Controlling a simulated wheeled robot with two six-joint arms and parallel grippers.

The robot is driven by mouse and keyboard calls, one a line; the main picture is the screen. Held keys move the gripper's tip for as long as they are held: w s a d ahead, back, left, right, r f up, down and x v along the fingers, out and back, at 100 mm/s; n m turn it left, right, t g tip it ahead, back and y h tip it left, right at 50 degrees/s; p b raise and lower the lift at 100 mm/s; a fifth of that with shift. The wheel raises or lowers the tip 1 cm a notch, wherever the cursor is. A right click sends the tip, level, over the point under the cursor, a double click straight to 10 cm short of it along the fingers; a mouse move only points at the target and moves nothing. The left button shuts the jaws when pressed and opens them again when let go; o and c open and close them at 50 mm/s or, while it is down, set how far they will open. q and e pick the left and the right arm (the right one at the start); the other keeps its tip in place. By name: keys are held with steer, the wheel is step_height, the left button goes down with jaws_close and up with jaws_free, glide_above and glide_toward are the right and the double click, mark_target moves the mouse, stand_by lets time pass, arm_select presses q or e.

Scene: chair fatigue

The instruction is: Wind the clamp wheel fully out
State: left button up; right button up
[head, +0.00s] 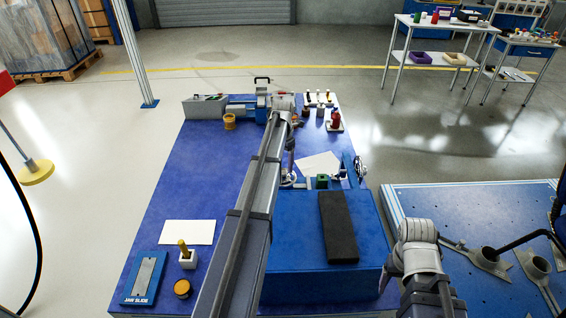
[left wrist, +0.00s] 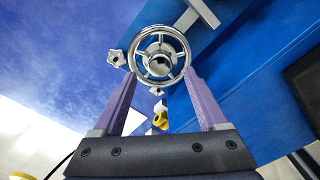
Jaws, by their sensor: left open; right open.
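The clamp wheel (left wrist: 160,55) is a shiny silver handwheel with spokes and a round hub. It fills the upper middle of the left wrist view. My left gripper (left wrist: 158,88) is open, with its purple fingers on either side of the wheel's lower part; I cannot tell whether they touch the rim. In the head view my left gripper (head: 290,175) points down beside the blue block, and the wheel is small and partly hidden there. My right gripper (head: 385,280) shows only small at the right end of the blue block, away from the wheel.
A blue block (head: 285,275) with a dark pad (head: 338,228) stands beside the wheel. A white sheet (head: 320,165) lies behind it. A jaw slide tray (head: 145,278) and a small yellow-handled holder (head: 187,258) are front left. The mat's middle left is clear.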

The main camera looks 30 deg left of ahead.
mark_target(283, 172)
arm_select(q)
step_height(283, 172, up, 4)
steer(key=p, duration=0.2)
steer(key=shift+f+p, duration=0.15)
steer(key=shift+p, duration=0.15)
arm_select(e)
step_height(283, 172, up, 4)
steer(key=shift+f, duration=0.2)
arm_select(q)
steer(key=shift+f, duration=0.1)
